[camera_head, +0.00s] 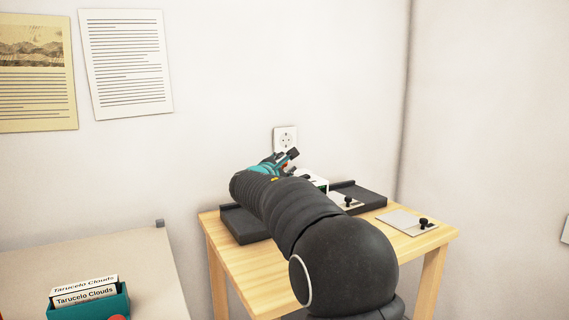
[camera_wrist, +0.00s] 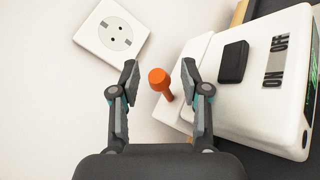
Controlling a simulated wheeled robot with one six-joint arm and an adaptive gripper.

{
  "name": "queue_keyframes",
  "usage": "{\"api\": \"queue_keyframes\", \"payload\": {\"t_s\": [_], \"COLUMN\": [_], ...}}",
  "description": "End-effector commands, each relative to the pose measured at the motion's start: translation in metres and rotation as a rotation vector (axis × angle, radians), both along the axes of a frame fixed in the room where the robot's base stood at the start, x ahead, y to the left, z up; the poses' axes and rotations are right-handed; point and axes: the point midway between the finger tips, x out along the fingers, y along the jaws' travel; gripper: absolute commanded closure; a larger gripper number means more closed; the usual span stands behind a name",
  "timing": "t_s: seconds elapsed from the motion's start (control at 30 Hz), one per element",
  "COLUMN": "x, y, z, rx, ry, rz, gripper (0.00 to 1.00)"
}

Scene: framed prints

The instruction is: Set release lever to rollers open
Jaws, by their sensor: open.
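The release lever (camera_wrist: 160,84), orange with a round knob, stands on the side of a white machine (camera_wrist: 222,112) in the wrist view. My gripper (camera_wrist: 158,78) is open, with one finger on each side of the lever in the picture. The right finger appears close to the lever; I cannot tell whether it touches. The machine has a black rocker switch (camera_wrist: 233,62) beside an OFF/ON label (camera_wrist: 276,60). In the head view my arm hides most of the machine, and my gripper (camera_head: 285,160) shows only in part. No label for the lever's positions is visible.
A wall socket (camera_wrist: 111,36) is behind the machine. The wooden table (camera_head: 262,268) carries dark trays (camera_head: 362,197) and a pale plate with a black knob (camera_head: 405,221). At lower left, a teal box (camera_head: 95,305) of cards stands on another surface.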

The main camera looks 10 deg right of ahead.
Motion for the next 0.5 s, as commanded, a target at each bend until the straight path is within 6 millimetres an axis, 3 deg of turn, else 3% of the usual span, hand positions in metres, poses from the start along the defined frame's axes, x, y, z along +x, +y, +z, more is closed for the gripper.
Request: {"api": "queue_keyframes", "payload": {"t_s": [0.33, 0.37, 0.5], "x": [0.0038, 0.0038, 0.0037], "y": [-0.0022, -0.0022, -0.0022], "z": [-0.0003, -0.0003, -0.0002], "rx": [0.0, 0.0, 0.0], "ry": [0.001, 0.001, 0.001], "rz": [0.001, 0.001, 0.001], "gripper": [0.54, 0.56, 0.91]}}
